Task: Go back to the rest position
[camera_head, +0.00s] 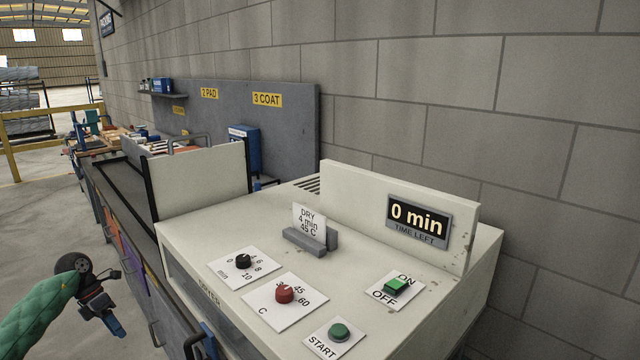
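My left gripper (112,322) is at the lower left, in front of the bench and apart from everything, over the floor side. Its blue finger end points down, and I cannot tell from this angle whether it is open or shut. It seems to hold nothing. My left arm (38,318), in a green sleeve, comes in from the lower left corner. My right gripper is out of view.
A cream dryer (190,235) fills the front right, with a black knob (243,261), red knob (285,293), green START button (340,331), green switch (396,286) and "0 min" display (418,218). A card (309,219) reads "DRY 4 min 45 C". Open floor (40,215) lies left.

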